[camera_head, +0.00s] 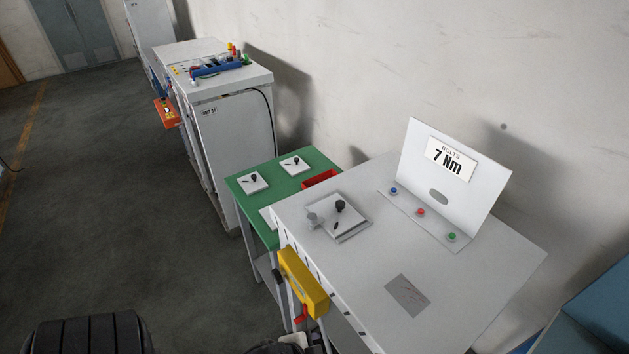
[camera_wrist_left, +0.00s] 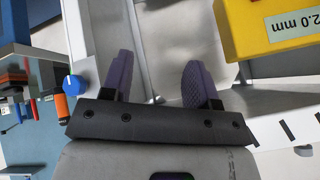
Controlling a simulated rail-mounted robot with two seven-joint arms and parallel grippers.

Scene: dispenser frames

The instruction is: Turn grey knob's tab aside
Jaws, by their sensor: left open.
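The grey knob (camera_head: 313,219) appears as a small grey shape at the left edge of a square plate (camera_head: 345,219) on the white table. Its tab is too small to make out clearly. A black knob (camera_head: 340,206) stands on the same plate, with a small dark piece in front of it. My left gripper (camera_wrist_left: 158,80) shows in the left wrist view, with its two purple-grey fingers spread apart and nothing between them. I see neither the plate nor the grey knob in that view. My right gripper is not in view.
A yellow box (camera_head: 303,282) hangs on the white table's (camera_head: 470,300) left side; a yellow box (camera_wrist_left: 275,28) marked 2.0 mm shows in the wrist view. A sign panel (camera_head: 453,165) and several coloured buttons stand at the right. A green table (camera_head: 244,196) adjoins behind.

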